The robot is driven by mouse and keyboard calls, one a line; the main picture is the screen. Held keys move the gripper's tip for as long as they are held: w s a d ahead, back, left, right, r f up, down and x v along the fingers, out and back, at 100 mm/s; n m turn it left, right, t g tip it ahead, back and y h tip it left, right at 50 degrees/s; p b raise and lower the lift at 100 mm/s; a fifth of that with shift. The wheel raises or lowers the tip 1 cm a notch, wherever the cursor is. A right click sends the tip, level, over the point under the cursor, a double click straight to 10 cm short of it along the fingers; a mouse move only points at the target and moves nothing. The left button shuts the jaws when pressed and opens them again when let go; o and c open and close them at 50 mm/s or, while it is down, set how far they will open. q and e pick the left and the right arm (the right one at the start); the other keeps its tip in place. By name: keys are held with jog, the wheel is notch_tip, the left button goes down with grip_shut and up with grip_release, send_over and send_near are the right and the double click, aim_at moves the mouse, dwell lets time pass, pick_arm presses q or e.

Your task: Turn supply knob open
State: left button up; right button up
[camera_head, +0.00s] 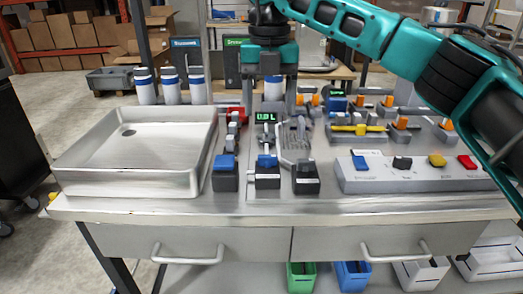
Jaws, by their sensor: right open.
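My right gripper (268,94) points down above the dispenser row at the back middle of the counter. Its fingers are apart, with nothing seen held between them. A small green digital display (265,117) shows just below it. In front stand dark valve blocks with a blue knob (225,162), another blue knob (267,160) and a black top (305,169). I cannot tell which knob is the supply knob, as no label is readable. A yellow bar handle (360,129) lies to the right. My left gripper is out of view.
A steel sink (180,175) fills the counter's left. A grey panel (430,178) with blue, black, yellow and red switches sits at right front. Orange-handled valves (402,122) stand behind it. White cups with blue bands (145,86) stand behind the sink. The counter's front strip is clear.

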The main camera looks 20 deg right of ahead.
aim_at(267, 156)
notch_tip(267, 156, down, 11)
jog(key=shift+f+b, duration=0.1)
jog(key=shift+b, duration=0.35)
jog(key=shift+c, duration=0.3)
jog(key=c, duration=1)
